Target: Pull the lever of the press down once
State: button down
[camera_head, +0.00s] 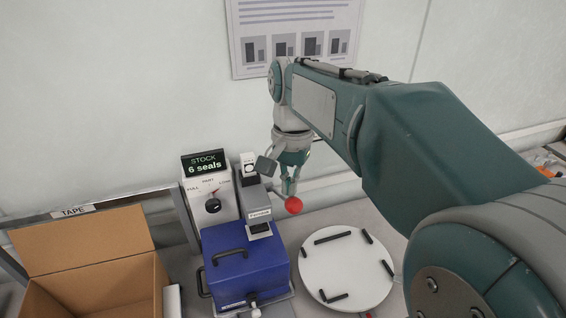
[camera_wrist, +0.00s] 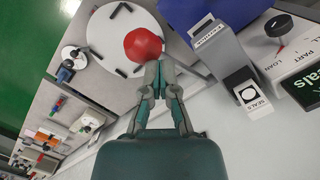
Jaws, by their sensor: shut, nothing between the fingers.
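The press is a grey upright head (camera_head: 259,212) at the back of a blue case (camera_head: 245,262); the grey head also shows in the wrist view (camera_wrist: 216,47). A red ball knob (camera_head: 293,205), which I take for the lever's end, is right of the head.
A white round plate (camera_head: 346,268) with several black bars lies right of the blue case. A dial unit (camera_head: 212,205) with a "STOCK 6 seals" display (camera_head: 206,164) stands left of the press. An open cardboard box (camera_head: 85,240) is at the left. The wall is close behind.

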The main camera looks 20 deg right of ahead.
aim_at(296, 208)
jog(key=shift+s+f, duration=0.8)
jog(key=shift+s, duration=0.2)
jog(key=shift+s+f, duration=0.75)
jog(key=shift+s, duration=0.2)
dwell(2.9)
dwell(0.5)
jog(key=w+r, duration=0.7)
jog(key=w, duration=0.3)
jog(key=shift+r, duration=0.4)
dwell(1.2)
